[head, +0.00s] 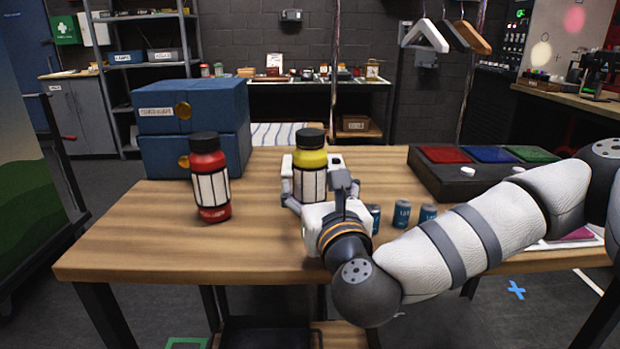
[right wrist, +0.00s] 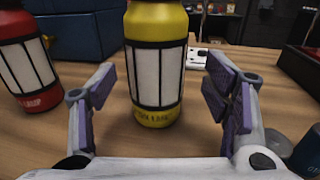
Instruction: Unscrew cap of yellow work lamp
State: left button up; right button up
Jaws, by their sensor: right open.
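The yellow work lamp (head: 310,165) stands upright on the table, with a black cap (head: 310,138) on top and white panels around its body. In the right wrist view the lamp (right wrist: 157,32) stands between the two spread fingers, its cap out of frame above. My right gripper (head: 309,190) is open around the lower body of the lamp. In the right wrist view its purple-padded fingers (right wrist: 165,92) show gaps to the lamp on both sides. My left gripper is not in view.
A red work lamp (head: 211,180) with a black cap stands left of the yellow one. Blue drawer boxes (head: 160,128) stand behind it. Small blue-grey cans (head: 401,213) stand close to my right arm. A dark button box (head: 428,182) with red, blue and green panels is at right. The table's front left (head: 140,250) is clear.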

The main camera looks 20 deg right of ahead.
aim_at(315, 159)
jog(key=w, duration=0.4)
jog(key=c, duration=1.4)
jog(key=shift+r, duration=0.55)
jog(key=shift+c, duration=0.2)
jog(key=r, duration=0.3)
jog(key=shift+s+d+r+p, duration=0.1)
jog(key=shift+s+r+p, duration=0.15)
jog(key=shift+s+p, duration=0.1)
jog(key=s+d+r+p, duration=0.2)
jog(key=s+r, duration=0.2)
jog(key=s, duration=0.2)
jog(key=s+d+r+p, duration=0.1)
jog(key=s+r+p, duration=0.1)
jog(key=s+r, duration=0.2)
jog(key=s, duration=0.2)
jog(key=shift+s+d+r+p, duration=0.25)
jog(key=shift+s+d+p, duration=0.1)
jog(key=shift+d+p, duration=0.05)
jog(key=o, duration=0.4)
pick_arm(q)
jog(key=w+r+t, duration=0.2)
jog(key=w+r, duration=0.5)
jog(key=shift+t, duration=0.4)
pick_arm(e)
grip_shut()
